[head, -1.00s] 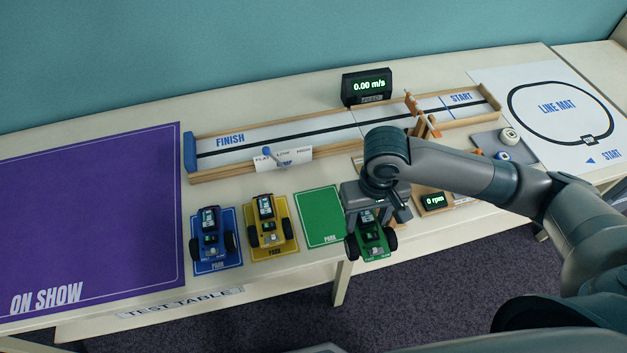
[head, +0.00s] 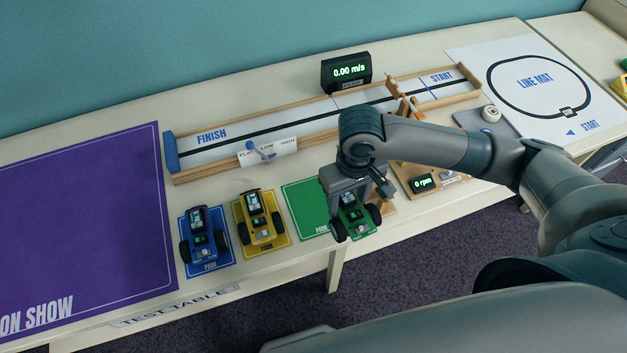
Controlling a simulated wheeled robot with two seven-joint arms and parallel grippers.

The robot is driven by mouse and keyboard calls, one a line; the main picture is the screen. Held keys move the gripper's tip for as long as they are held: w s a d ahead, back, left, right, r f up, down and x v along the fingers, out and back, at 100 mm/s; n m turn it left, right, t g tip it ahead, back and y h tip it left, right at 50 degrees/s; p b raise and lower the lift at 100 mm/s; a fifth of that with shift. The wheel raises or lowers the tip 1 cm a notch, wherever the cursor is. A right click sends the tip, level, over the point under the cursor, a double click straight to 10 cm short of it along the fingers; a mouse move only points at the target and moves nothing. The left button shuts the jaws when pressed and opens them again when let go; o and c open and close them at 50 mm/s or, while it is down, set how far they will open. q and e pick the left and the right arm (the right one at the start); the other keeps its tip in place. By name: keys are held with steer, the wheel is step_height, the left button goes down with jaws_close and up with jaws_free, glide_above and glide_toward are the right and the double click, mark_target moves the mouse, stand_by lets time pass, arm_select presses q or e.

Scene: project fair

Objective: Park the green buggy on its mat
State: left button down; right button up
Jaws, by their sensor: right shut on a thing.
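The green buggy (head: 354,220) is at the front edge of the table in the head view. My right gripper (head: 350,196) is above it and shut on it, hiding its rear part. The buggy overlaps the right edge of the green mat (head: 303,207) in the picture; whether it touches the table is hard to tell. The green mat is marked PARK and its left part is bare. My left gripper is not in view.
A blue buggy (head: 200,236) and a yellow buggy (head: 257,217) stand on their mats to the left. Behind are a wooden-edged track (head: 225,165) and a speed display (head: 346,72). An rpm display (head: 423,184) stands right of the gripper.

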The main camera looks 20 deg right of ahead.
steer(key=n, duration=0.3)
steer(key=w+a+n+p, duration=0.1)
steer(key=n, duration=0.1)
steer(key=shift+r, duration=0.1)
steer(key=n, duration=0.3)
steer(key=w+n, duration=0.1)
steer(key=shift+a+p, duration=0.3)
steer(key=shift+a, duration=0.05)
steer(key=n, duration=0.4)
steer(key=shift+w+a+n+p, duration=0.3)
steer(key=shift+w+a+n, duration=0.1)
steer(key=n, duration=0.2)
steer(key=w+n, duration=0.1)
steer(key=n, duration=0.1)
steer(key=shift+a+p, duration=0.35)
steer(key=w+n, duration=0.1)
steer(key=n, duration=0.4)
steer(key=w+a+n+p, duration=0.1)
steer(key=n, duration=0.5)
steer(key=w+a+n+p, duration=0.1)
steer(key=n, duration=0.5)
steer(key=shift+w+a, duration=0.2)
steer(key=shift+a, duration=0.05)
